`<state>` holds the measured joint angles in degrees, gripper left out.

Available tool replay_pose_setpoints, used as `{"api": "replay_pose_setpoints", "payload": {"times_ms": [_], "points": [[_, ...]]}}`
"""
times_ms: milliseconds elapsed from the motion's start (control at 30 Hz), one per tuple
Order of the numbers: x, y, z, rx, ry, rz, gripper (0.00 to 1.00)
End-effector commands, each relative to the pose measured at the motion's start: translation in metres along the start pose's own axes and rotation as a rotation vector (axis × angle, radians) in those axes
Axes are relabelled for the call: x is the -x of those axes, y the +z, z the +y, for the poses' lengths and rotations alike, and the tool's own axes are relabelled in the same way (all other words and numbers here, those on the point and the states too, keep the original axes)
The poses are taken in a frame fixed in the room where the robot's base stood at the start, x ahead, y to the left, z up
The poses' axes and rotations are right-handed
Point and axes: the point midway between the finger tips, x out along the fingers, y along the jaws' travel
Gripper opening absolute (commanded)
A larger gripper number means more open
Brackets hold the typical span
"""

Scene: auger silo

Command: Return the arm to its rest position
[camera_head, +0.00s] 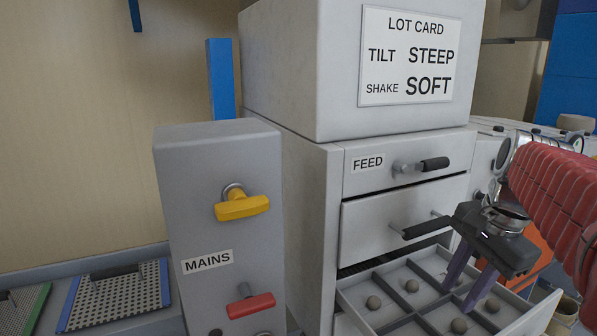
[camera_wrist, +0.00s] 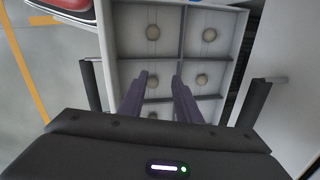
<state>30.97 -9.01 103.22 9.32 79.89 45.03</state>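My gripper (camera_head: 466,281) is in front of the white cabinet, its two purple fingers pointing down over an open drawer. The fingers also show in the wrist view (camera_wrist: 160,88), parted with a clear gap and nothing between them. My red-sleeved arm (camera_head: 556,190) comes in from the right. The open drawer (camera_head: 541,314) is divided into compartments, several with a small round beige ball (camera_head: 411,286) in them. I cannot tell whether the fingertips are above the drawer's rim or inside it.
Above the open drawer, a closed drawer has a dark bar handle (camera_head: 427,227). A FEED panel (camera_head: 368,163) has a dark lever. A lot card (camera_head: 410,57) reads tilt STEEP, shake SOFT. A grey MAINS post (camera_head: 217,229) stands left with yellow (camera_head: 242,207) and red (camera_head: 250,305) handles. Perforated trays lie far left.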

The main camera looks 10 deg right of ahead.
Motion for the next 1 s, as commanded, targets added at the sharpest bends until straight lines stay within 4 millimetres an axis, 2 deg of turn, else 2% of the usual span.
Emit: {"api": "replay_pose_setpoints", "payload": {"times_ms": [33, 100, 500, 800, 967, 1000], "points": [[-0.003, 0.016, 0.000, 0.073, -0.008, 0.016, 0.30], [-0.008, 0.033, 0.002, 0.172, -0.017, 0.036, 0.30], [-0.044, 0.122, 0.025, 0.739, -0.075, 0.165, 0.30], [-0.075, 0.170, 0.050, 1.122, -0.120, 0.260, 0.30], [-0.089, 0.187, 0.061, 1.284, -0.140, 0.305, 0.30], [-0.091, 0.184, 0.065, 1.311, -0.141, 0.312, 0.30]]}}
